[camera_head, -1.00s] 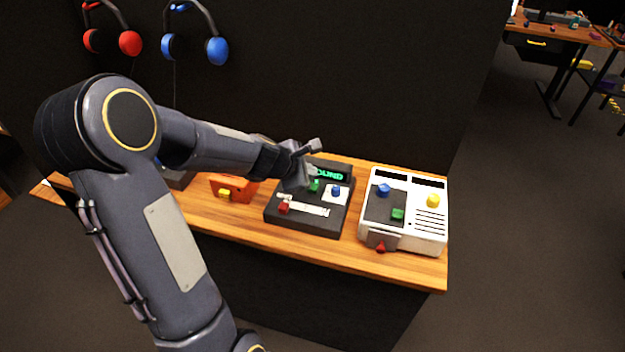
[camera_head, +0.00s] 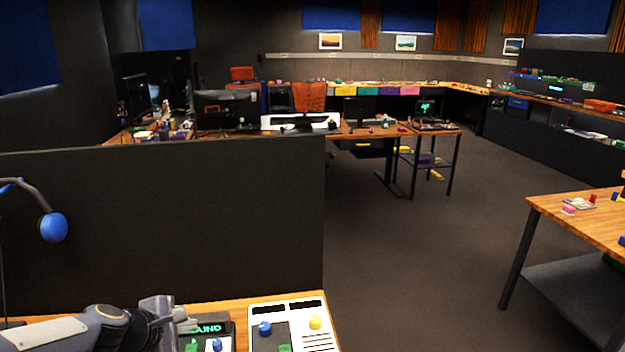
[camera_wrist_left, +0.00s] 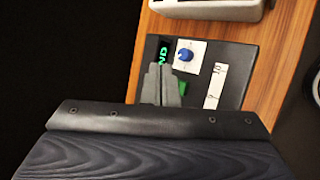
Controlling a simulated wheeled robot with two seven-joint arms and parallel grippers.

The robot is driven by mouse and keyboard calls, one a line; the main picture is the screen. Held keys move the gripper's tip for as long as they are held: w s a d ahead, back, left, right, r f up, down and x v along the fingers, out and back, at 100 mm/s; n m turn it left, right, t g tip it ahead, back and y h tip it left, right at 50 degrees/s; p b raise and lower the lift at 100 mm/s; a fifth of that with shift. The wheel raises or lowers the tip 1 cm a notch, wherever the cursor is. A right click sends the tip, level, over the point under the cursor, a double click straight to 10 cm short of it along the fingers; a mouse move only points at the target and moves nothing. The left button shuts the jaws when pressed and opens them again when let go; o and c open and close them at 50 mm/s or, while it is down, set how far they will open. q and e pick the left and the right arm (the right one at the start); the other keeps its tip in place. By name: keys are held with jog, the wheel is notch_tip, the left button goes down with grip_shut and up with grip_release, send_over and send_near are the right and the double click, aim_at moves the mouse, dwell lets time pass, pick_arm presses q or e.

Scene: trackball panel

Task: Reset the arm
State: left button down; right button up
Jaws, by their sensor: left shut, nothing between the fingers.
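My left gripper (camera_head: 187,321) comes in from the lower left of the head view, over the dark panel (camera_head: 228,331) with a green lit "OUND" display. Its fingers are shut and empty. In the left wrist view the closed fingers (camera_wrist_left: 160,86) point at the panel (camera_wrist_left: 235,62), beside the blue knob on a white plate (camera_wrist_left: 185,56) and a white slider strip (camera_wrist_left: 215,86). The fingers partly hide the display. I cannot tell whether the fingertips touch the panel. My right gripper is not in view.
A white console (camera_head: 297,312) with blue, yellow and green knobs stands right of the panel. A dark partition (camera_head: 170,215) rises behind the bench. Open floor (camera_head: 400,270) lies to the right, before another wooden table (camera_head: 575,222).

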pick_arm(q)
jog(key=s+d+r+m+h, duration=0.1)
jog(key=s+d+r+m, duration=0.45)
jog(key=s+m, duration=0.35)
jog(key=s+d+f+m+g, duration=0.1)
jog(key=s+m, duration=0.4)
jog(key=s, duration=0.3)
jog(key=s+d+f+m+g, duration=0.1)
jog(key=s+f+m+g, duration=0.1)
jog(key=s+m, duration=0.2)
jog(key=s, duration=0.3)
jog(key=shift+s+d+m, duration=0.35)
jog(key=shift+m, duration=0.05)
